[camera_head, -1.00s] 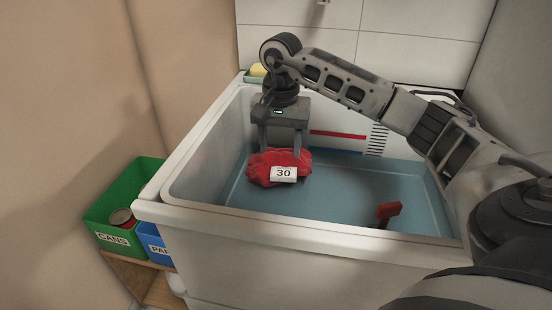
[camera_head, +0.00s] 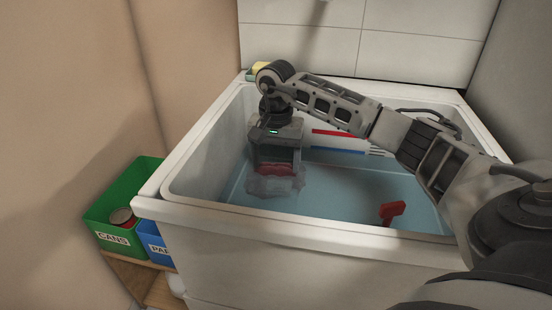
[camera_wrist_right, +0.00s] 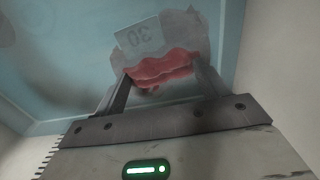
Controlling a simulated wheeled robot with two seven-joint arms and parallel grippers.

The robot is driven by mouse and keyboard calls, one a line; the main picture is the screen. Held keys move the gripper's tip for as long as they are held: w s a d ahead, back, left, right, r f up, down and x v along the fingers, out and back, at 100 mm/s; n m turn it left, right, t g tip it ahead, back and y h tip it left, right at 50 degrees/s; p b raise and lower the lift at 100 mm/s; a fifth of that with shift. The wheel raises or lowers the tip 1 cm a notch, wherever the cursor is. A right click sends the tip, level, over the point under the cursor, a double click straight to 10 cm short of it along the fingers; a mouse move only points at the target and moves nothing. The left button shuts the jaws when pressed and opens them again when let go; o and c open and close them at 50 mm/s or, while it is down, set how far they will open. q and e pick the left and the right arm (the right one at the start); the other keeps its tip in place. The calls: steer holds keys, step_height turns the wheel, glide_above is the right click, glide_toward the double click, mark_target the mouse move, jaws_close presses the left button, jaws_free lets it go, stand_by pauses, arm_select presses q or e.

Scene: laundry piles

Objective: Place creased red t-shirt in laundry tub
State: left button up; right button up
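The creased red t-shirt (camera_head: 277,170) is in the laundry tub (camera_head: 300,222), at the left part of the blue water. Its lower part looks greyish under the water surface, and only a red strip shows clearly. My right gripper (camera_head: 277,166) reaches down into the tub with its fingers on either side of the shirt. In the right wrist view the red cloth (camera_wrist_right: 160,68) fills the gap between the fingertips of my right gripper (camera_wrist_right: 163,80). A pale tag reading 30 (camera_wrist_right: 138,36) shows dimly beyond it. My left gripper is out of view.
A red handle-like piece (camera_head: 392,209) sticks up from the water near the tub's front right. A green bin marked CANS (camera_head: 118,208) and a blue bin (camera_head: 153,243) stand left of the tub. A yellow sponge (camera_head: 262,67) lies at the back left corner.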

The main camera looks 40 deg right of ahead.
mark_target(276, 166)
steer(key=shift+r, duration=0.6)
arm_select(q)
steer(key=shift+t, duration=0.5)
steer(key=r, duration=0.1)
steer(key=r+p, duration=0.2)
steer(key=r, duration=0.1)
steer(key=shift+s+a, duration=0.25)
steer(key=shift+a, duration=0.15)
arm_select(e)
step_height(276, 166, up, 11)
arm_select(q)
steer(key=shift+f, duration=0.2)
